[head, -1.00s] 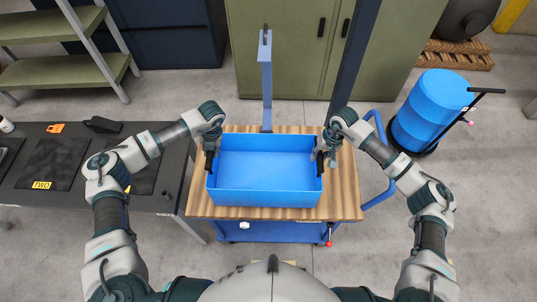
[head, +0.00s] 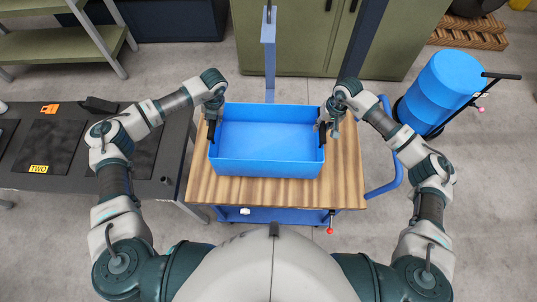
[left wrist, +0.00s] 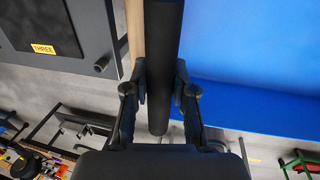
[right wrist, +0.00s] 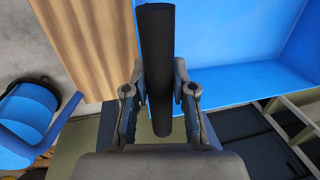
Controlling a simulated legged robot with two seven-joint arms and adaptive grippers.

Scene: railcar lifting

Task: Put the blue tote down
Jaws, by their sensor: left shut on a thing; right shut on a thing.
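The blue tote (head: 266,168) is an open, empty box, held level over the wooden top of a cart (head: 345,180). I cannot tell whether its base touches the wood. My left gripper (head: 212,130) is at its left side, shut on a black bar handle (left wrist: 163,70). My right gripper (head: 323,130) is at its right side, shut on the other black handle (right wrist: 157,70). The tote's blue wall also shows beside the handle in the left wrist view (left wrist: 250,95) and the right wrist view (right wrist: 235,85). The tote hides the far edge of the wooden top.
A blue post (head: 268,55) rises behind the cart. A dark table (head: 60,185) with black mats stands at left. A blue drum (head: 440,90) stands at right, near the cart's blue rail (head: 390,185). Green cabinets (head: 300,50) close off the back. Bare wood shows in front of the tote.

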